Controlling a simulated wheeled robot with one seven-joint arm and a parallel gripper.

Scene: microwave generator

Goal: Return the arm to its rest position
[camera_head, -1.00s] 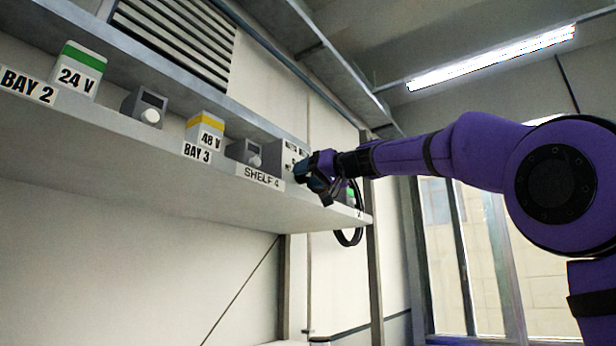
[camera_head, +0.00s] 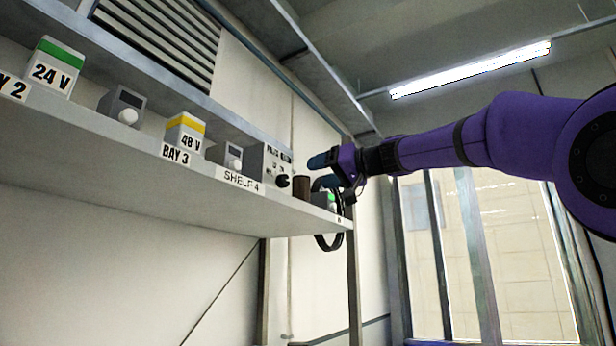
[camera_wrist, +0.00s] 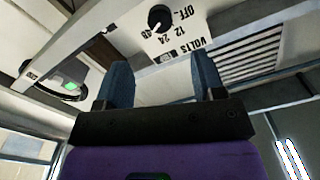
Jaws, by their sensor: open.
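My purple arm reaches in from the right in the head view, and my gripper (camera_head: 322,160) is at its left end, by the right end of the shelf. In the wrist view its two blue fingers (camera_wrist: 165,80) stand apart with nothing between them. A grey box with a black knob (camera_head: 270,165) stands on the shelf just left of my gripper. In the wrist view its dial (camera_wrist: 158,18) shows volt markings, beyond and apart from the fingers.
The shelf (camera_head: 120,150) holds a green-topped 24 V block (camera_head: 50,72), a yellow-topped 48 V block (camera_head: 185,138) and small grey devices. A window (camera_head: 505,250) is behind my arm.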

